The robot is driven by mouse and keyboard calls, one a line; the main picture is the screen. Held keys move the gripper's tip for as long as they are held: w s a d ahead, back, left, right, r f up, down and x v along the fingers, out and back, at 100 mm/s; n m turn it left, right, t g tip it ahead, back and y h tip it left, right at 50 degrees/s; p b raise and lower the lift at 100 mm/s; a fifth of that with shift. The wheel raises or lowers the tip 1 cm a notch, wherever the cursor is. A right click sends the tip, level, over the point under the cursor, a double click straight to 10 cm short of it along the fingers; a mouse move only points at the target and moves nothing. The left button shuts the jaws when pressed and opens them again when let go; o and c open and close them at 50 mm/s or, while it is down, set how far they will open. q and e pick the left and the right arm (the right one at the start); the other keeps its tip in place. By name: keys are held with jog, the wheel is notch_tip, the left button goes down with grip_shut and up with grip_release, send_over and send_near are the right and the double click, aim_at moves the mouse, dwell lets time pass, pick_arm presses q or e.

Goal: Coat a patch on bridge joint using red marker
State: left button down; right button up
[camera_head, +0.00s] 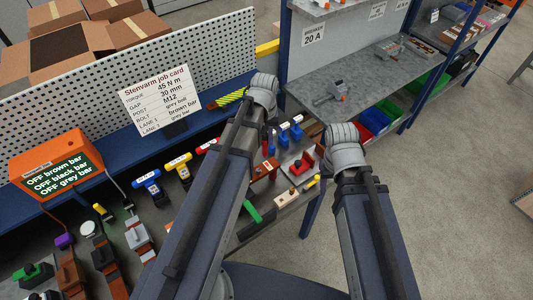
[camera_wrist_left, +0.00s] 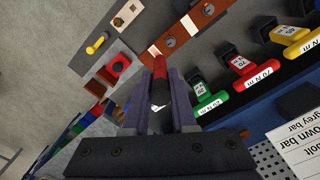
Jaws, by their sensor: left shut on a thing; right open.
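My left gripper (camera_wrist_left: 161,78) is shut on a red marker (camera_wrist_left: 160,68). The marker stands between the two dark fingers, with a pale end low between them. Beyond it is a brown bar joint (camera_wrist_left: 188,34) with round bolt heads and a light patch near its end. The marker overlaps its near end in the picture; I cannot tell whether they touch. Brown pieces also show on the bench in the head view (camera_head: 264,169). In the head view my left arm hides much of the bench, and my right arm ends at its wrist, with its gripper out of sight.
Torque wrenches with yellow (camera_wrist_left: 294,33), red (camera_wrist_left: 243,65) and green (camera_wrist_left: 203,92) handles line the bench. A red-topped block (camera_wrist_left: 119,66) stands left of the marker. The job card (camera_head: 155,98) and orange display (camera_head: 56,160) stand behind the bench. A grey shelf (camera_head: 360,85) lies right.

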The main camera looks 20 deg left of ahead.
pick_arm(q)
jog(key=shift+f+b, duration=0.6)
jog(key=shift+f, duration=0.05)
jog(key=shift+r, duration=0.1)
